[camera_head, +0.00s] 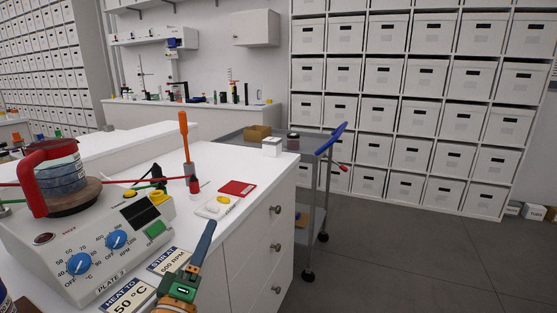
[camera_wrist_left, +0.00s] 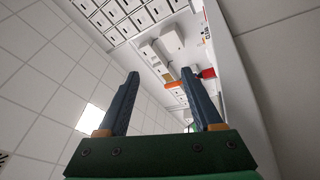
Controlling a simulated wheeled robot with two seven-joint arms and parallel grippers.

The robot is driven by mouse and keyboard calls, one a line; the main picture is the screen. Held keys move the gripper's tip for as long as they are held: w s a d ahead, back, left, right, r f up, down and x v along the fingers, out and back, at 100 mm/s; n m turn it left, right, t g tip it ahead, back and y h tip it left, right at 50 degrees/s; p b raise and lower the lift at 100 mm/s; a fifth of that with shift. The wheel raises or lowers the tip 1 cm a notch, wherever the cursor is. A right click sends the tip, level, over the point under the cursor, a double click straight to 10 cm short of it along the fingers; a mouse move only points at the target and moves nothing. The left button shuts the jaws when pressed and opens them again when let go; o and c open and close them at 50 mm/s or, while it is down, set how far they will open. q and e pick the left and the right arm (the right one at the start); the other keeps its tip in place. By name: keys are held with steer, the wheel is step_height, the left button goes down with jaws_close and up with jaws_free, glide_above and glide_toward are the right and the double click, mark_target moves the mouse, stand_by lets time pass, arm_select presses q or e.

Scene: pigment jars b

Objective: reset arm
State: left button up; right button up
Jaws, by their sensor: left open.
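My left gripper (camera_head: 209,224) comes up from the bottom of the head view, in front of the white bench near its drawer side. Its green and orange body shows below the dark blue fingers. In the left wrist view the two fingers of this gripper (camera_wrist_left: 159,73) stand well apart, and I see nothing held between them. That view is strongly tilted and shows ceiling panels, shelving and walls. My right gripper is in neither view.
A hotplate (camera_head: 95,240) with a red-handled jar (camera_head: 60,178) stands at the left of the bench (camera_head: 240,165). A red square (camera_head: 237,188) and label cards (camera_head: 168,261) lie nearby.

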arm_select(q)
steer(key=s+d+f+m+g, duration=0.1)
steer(key=s+f+m+g, duration=0.5)
steer(key=f, duration=0.5)
steer(key=s+d+f+m+g, duration=0.1)
steer(key=s+f+m+g, duration=0.3)
steer(key=s+f+g, duration=0.55)
steer(key=s+a+f+m+g+y, duration=0.2)
steer(key=s+a+f+m+y, duration=0.15)
steer(key=s+f, duration=0.7)
steer(key=s+f+g+p, duration=0.2)
steer(key=s+f+p, duration=0.35)
steer(key=f, duration=0.45)
steer(key=s+a+f+p, duration=0.2)
steer(key=s+f+p, duration=0.2)
steer(key=s, duration=0.7)
steer(key=shift+a+f+g, duration=0.35)
steer(key=shift+f, duration=0.25)
